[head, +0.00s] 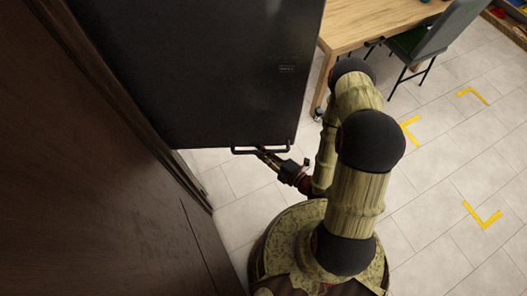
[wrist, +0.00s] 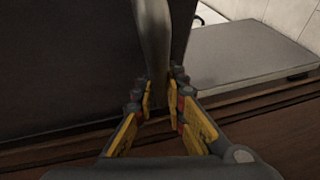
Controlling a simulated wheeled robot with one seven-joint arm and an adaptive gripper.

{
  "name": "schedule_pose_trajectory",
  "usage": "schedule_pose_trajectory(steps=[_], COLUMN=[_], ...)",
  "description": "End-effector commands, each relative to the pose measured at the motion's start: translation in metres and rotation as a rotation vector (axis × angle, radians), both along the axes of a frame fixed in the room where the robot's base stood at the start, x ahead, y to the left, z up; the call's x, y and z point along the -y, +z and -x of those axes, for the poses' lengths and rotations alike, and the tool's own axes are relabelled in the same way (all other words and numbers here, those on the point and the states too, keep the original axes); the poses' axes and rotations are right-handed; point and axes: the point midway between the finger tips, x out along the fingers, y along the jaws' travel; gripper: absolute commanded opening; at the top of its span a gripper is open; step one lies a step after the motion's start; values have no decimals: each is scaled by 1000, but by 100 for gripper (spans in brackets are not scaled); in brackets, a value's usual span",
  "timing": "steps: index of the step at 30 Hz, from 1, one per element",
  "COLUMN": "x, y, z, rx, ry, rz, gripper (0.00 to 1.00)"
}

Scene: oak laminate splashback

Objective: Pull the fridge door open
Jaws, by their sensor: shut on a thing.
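The fridge door (head: 215,75) is a large dark panel filling the upper middle of the head view, with a small label near its right side. A thin dark bar handle (head: 244,150) runs along its lower edge. My gripper (head: 264,152) is at the middle of this handle, shut on it. In the wrist view the handle (wrist: 155,40) is a grey bar standing between my two yellow-sided fingers (wrist: 160,98), with the dark door (wrist: 70,70) behind and to the left. The frames do not clearly show how far the door stands from its frame.
A dark brown wooden panel (head: 80,190) fills the left side, close to the door. A wooden table (head: 375,25) and a dark chair (head: 440,40) stand at the upper right. The tiled floor (head: 430,215) at right is clear, with yellow corner marks (head: 483,215).

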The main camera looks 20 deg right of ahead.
Motion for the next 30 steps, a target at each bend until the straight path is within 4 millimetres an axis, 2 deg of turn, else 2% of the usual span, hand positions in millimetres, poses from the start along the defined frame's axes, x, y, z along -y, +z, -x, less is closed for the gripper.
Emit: schedule_pose_trajectory(steps=[13, 14, 21, 24, 30], x=[-6, -6, -4, -4, -3], y=[-3, -3, -2, -1, -1], z=[7, 7, 5, 4, 3], rx=[-16, -17, -11, -10, -7], ry=[9, 9, 6, 5, 4], rz=[-8, -8, -5, -4, -4], gripper=[0, 14, 27, 32, 32])
